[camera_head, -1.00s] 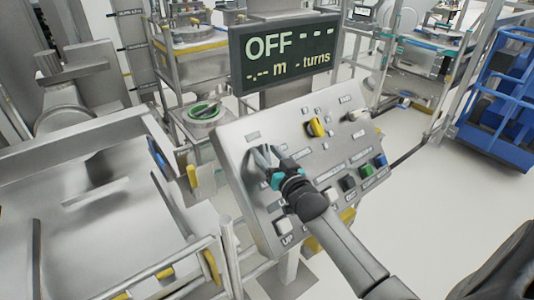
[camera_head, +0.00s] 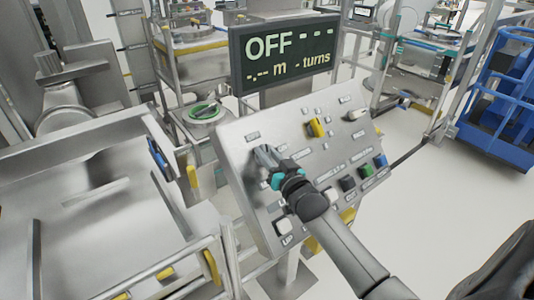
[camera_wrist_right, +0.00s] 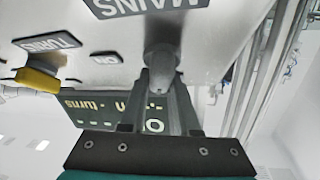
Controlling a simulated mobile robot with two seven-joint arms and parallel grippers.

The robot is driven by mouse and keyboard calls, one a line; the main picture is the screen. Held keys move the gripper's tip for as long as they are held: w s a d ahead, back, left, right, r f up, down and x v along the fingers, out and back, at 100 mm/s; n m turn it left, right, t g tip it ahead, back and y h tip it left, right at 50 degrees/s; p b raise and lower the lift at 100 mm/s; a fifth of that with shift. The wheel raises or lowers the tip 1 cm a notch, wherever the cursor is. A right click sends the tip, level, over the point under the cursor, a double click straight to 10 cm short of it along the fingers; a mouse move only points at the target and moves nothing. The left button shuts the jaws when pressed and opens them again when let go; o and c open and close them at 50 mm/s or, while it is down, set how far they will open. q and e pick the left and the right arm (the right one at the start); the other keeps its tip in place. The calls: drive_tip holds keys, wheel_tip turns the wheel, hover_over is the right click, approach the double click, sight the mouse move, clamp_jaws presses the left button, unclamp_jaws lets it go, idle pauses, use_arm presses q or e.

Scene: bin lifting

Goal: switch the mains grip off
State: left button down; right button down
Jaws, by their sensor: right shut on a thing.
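The mains grip (camera_wrist_right: 161,62) is a grey knob below the inverted MAINS label (camera_wrist_right: 145,5) in the right wrist view. My right gripper (camera_head: 263,155) is at the upper left of the sloped control panel (camera_head: 233,155). In the wrist view, its two fingers (camera_wrist_right: 160,90) stand on either side of the grip and are shut on it. In the head view the fingers hide most of the grip. The dark display (camera_head: 285,55) above the panel reads "OFF" with dashes. My left gripper is not in view.
A yellow knob (camera_head: 316,127) and a pale knob (camera_head: 356,115) sit to the right on the panel. Green (camera_head: 380,161), black (camera_head: 347,184) and white (camera_head: 282,226) buttons line its lower edge. A large metal bin (camera_head: 100,195) stands at left. Open floor lies at right.

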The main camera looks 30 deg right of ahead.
drive_tip(key=shift+a+n+y, duration=0.15)
drive_tip(key=shift+n+y, duration=1.45)
drive_tip(key=shift+n, duration=0.6)
drive_tip(key=c, duration=0.6)
unclamp_jaws()
drive_tip(key=shift+c, duration=0.2)
drive_tip(key=s+d, duration=0.1)
drive_tip(key=s, duration=1.4)
drive_tip(key=shift+d, duration=0.2)
drive_tip(key=shift+f, duration=0.15)
